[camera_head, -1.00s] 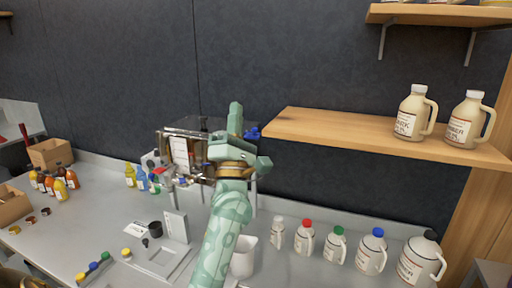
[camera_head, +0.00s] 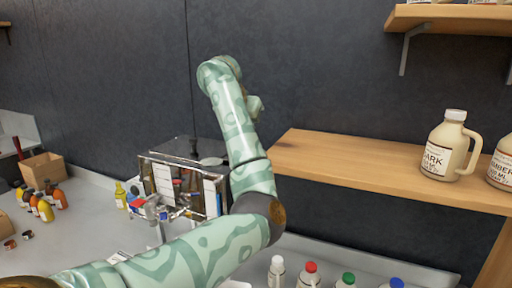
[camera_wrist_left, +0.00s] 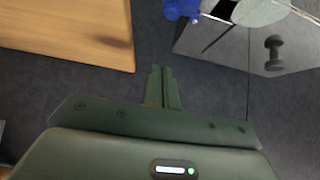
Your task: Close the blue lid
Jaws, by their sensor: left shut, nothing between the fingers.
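The evaporator (camera_head: 160,172), a box with a clear top and metal fittings, stands against the dark wall in the head view, partly behind my left arm. A blue part (camera_wrist_left: 182,8) shows at the top edge of the wrist view, apart from my fingers; my arm hides that spot in the head view. A clear panel with a dark knob (camera_wrist_left: 273,52) lies to its right. I cannot tell which part is the blue lid. My left gripper (camera_wrist_left: 160,88) is shut and empty, beside the wooden shelf; in the head view it is mostly hidden behind my raised forearm. My right gripper is not in view.
A wooden shelf (camera_head: 355,163) with a white-capped jug (camera_head: 445,148) projects right of my arm; it also shows in the wrist view (camera_wrist_left: 75,30). Several capped bottles, one blue-capped (camera_head: 393,284), stand below it. Small bottles and a box (camera_head: 45,168) are at left.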

